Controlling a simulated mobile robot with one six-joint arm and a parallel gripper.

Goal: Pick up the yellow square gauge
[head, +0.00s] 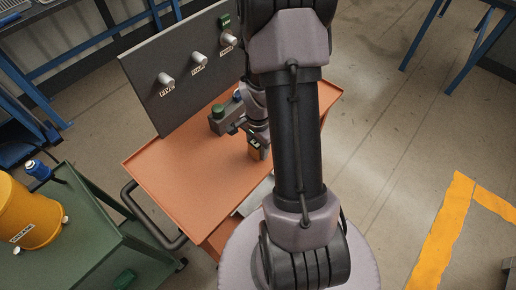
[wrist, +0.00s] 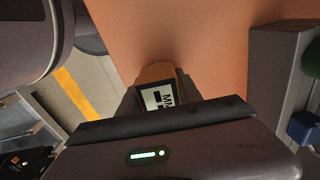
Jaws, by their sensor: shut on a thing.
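The yellow square gauge (head: 253,153) is at the right part of the orange cart top, mostly hidden by my gripper (head: 261,151) in the head view. In the wrist view the gauge (wrist: 155,72) sits between the two fingers of my gripper (wrist: 158,92), with a white face carrying dark marks towards the camera. My gripper is shut on it. The gauge is at or close above the orange surface; I cannot tell whether it touches it.
A grey block (head: 218,122) with green and blue knobs stands beside my gripper. A dark upright panel (head: 180,60) with labelled fittings rises behind. The left part of the orange cart top (head: 175,175) is clear. A green cart (head: 85,235) holds a yellow drum (head: 28,215).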

